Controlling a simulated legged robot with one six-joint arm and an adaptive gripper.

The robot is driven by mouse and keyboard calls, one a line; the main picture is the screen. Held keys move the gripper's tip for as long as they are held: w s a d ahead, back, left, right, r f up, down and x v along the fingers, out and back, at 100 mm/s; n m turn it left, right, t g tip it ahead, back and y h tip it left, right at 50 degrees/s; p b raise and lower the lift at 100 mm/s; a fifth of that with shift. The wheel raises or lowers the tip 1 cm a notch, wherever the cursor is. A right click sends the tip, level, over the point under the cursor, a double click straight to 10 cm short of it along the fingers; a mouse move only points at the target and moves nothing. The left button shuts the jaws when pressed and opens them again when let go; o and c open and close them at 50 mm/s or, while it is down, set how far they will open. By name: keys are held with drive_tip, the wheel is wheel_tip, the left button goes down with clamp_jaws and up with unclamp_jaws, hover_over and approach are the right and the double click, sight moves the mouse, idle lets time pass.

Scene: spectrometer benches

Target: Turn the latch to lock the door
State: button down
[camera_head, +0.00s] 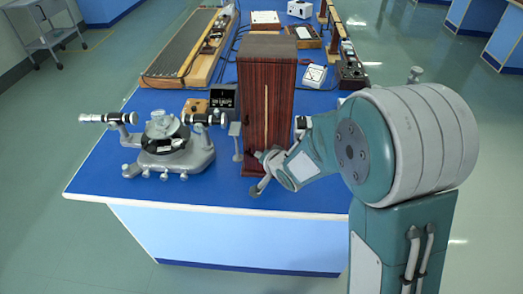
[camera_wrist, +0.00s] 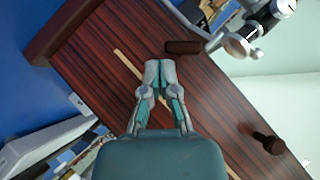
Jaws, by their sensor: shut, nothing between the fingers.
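A tall, striped dark red-brown wooden cabinet (camera_head: 250,92) stands upright on the blue bench. In the wrist view its front face (camera_wrist: 110,75) fills the middle, tilted, with a pale strip along it. A short dark brown bar (camera_wrist: 183,47), which looks like the latch, lies flat on this face. A dark round knob (camera_wrist: 268,141) sticks out at the lower right. My gripper (camera_wrist: 160,68) is shut and empty in front of the face, close to the bar's lower left. I cannot tell whether it touches the face. In the head view my arm partly covers the cabinet's lower right.
A grey spectrometer (camera_head: 178,158) stands on the blue bench (camera_head: 225,197) left of the cabinet. A small black box (camera_head: 223,96) is behind it. Long wooden-framed apparatus (camera_head: 185,45) and other instruments stand farther back. The front strip of bench is bare.

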drive_tip(key=shift+a+f+m+y, duration=0.25)
drive_tip(key=shift+a+m+y, duration=0.05)
drive_tip(key=shift+a+y, duration=0.25)
drive_tip(key=shift+d+r, duration=0.15)
